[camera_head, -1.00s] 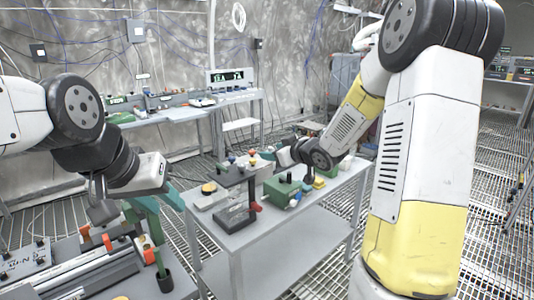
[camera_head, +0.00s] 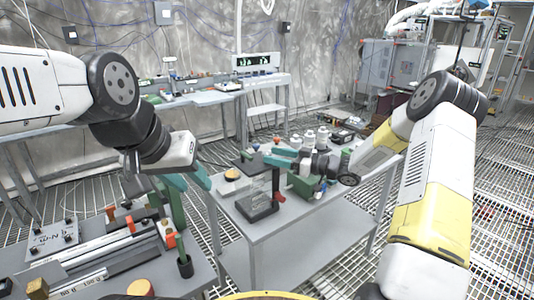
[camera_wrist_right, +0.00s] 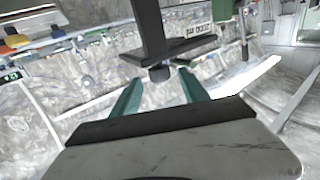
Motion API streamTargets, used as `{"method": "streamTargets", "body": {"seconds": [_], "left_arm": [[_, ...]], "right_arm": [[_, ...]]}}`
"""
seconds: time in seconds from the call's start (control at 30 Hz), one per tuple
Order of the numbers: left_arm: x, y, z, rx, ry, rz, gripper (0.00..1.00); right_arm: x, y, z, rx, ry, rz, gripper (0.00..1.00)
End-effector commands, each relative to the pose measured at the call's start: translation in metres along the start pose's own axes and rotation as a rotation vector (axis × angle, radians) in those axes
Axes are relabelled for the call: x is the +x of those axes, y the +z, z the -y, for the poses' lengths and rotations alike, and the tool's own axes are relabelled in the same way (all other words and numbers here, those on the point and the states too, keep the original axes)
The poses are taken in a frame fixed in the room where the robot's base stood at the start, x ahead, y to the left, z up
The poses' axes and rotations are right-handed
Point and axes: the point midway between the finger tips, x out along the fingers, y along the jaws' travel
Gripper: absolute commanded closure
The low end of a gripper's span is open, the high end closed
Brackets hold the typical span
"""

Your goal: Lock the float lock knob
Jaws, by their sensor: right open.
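A dark stand (camera_head: 262,204) with a clear block stands on the grey table. A red knob (camera_head: 279,197) sits on its right side, and a dark arm crosses its top. Which part is the float lock knob I cannot tell. My right gripper (camera_head: 262,160) is by the stand's top, its teal fingers pointing left. In the right wrist view the open fingers (camera_wrist_right: 158,88) are spread, with the dark T-shaped part (camera_wrist_right: 160,45) and a small dark knob (camera_wrist_right: 160,73) between and beyond them. My left gripper (camera_head: 194,205) hangs over the left bench, its teal fingers apart.
A yellow-topped button (camera_head: 232,174) sits left of the stand; a green box (camera_head: 303,184) sits right of it. Several white-topped items (camera_head: 308,138) stand behind. The left bench holds a rail device (camera_head: 110,250) and a green rod in a black cup (camera_head: 185,266).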

Motion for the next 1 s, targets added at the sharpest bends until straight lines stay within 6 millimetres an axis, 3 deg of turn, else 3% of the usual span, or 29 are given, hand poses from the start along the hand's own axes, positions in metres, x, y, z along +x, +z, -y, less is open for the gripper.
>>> {"method": "streamTargets", "body": {"seconds": [0.2, 0.53, 0.57, 0.8, 1.0], "left_arm": [[0.0, 0.0, 0.0, 0.0, 0.0, 0.0, 0.64], [0.0, 0.0, 0.0, 0.0, 0.0, 0.0, 0.64], [0.0, 0.0, 0.0, 0.0, 0.0, 0.0, 0.64], [0.0, 0.0, 0.0, 0.0, 0.0, 0.0, 0.64], [0.0, 0.0, 0.0, 0.0, 0.0, 0.0, 0.64]], "right_arm": [[0.027, 0.0, 0.0, 0.0, 0.0, 0.0, 0.48], [0.032, 0.0, 0.0, 0.0, 0.002, 0.001, 0.48], [0.032, 0.0, 0.0, 0.0, 0.001, 0.001, 0.5], [0.032, 0.0, 0.0, 0.0, 0.002, 0.002, 0.97], [0.031, 0.0, 0.0, 0.001, 0.006, 0.002, 1.0]]}}
